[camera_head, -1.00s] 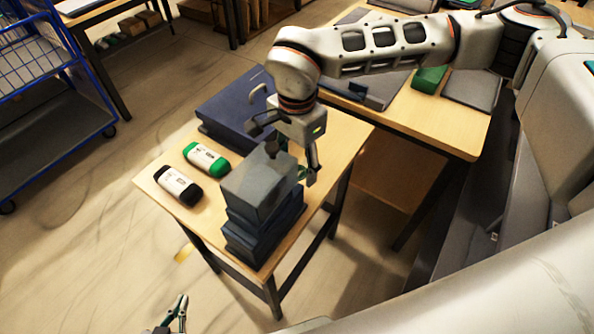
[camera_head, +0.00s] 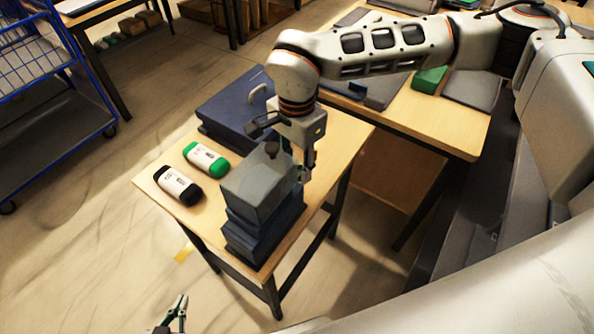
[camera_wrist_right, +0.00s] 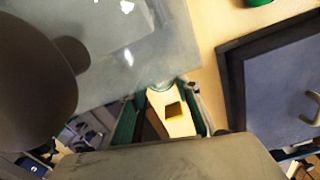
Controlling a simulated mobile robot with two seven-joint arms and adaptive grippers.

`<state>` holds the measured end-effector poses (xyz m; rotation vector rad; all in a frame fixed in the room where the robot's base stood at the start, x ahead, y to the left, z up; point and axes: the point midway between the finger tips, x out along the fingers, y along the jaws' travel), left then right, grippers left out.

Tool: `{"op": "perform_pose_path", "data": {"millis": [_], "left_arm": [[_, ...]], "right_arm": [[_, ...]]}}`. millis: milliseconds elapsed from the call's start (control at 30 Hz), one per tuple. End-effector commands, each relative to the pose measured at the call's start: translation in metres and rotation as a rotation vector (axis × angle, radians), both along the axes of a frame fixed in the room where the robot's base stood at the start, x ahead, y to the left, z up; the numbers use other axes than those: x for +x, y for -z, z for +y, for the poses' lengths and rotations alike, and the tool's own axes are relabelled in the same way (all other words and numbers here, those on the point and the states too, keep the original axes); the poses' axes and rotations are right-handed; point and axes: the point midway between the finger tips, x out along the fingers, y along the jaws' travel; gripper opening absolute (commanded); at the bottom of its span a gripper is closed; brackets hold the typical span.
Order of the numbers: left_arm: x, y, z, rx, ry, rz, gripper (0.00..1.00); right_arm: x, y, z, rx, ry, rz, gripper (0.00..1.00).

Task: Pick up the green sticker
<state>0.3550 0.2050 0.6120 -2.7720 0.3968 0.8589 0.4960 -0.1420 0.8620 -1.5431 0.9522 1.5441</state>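The green-and-white rounded sticker item (camera_head: 206,160) lies on the wooden table, left of the box stack; its green edge shows at the top of the right wrist view (camera_wrist_right: 259,2). My right gripper (camera_head: 292,166) is lowered behind the grey top box of the stack, to the right of the green item and apart from it. In the right wrist view its green-padded fingers (camera_wrist_right: 163,118) are spread, with a pale thing bearing a dark square visible between them; I cannot tell what it is. My left gripper (camera_head: 177,308) is open and empty, low over the floor.
A black-and-white item (camera_head: 178,186) lies beside the green one. The grey top box (camera_head: 258,186) rests on dark blue boxes (camera_head: 262,236). A large dark blue box (camera_head: 235,105) is at the back. A green box (camera_head: 430,79) sits on the farther table. A blue cart (camera_head: 60,110) stands left.

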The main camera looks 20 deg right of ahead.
Motion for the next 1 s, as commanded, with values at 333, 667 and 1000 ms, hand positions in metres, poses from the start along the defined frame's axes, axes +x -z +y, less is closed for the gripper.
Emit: {"op": "perform_pose_path", "data": {"millis": [333, 667, 1000], "left_arm": [[0.000, 0.000, 0.000, 0.000, 0.000, 0.000, 0.00], [0.001, -0.004, -0.001, -0.003, -0.001, -0.002, 0.00], [0.001, -0.008, -0.002, -0.009, -0.002, -0.004, 0.00]], "right_arm": [[0.000, -0.002, 0.000, 0.000, 0.000, -0.001, 0.26], [0.002, -0.048, 0.000, 0.001, 0.001, -0.006, 0.26], [0.001, -0.142, 0.000, 0.000, 0.000, -0.008, 0.26]]}}
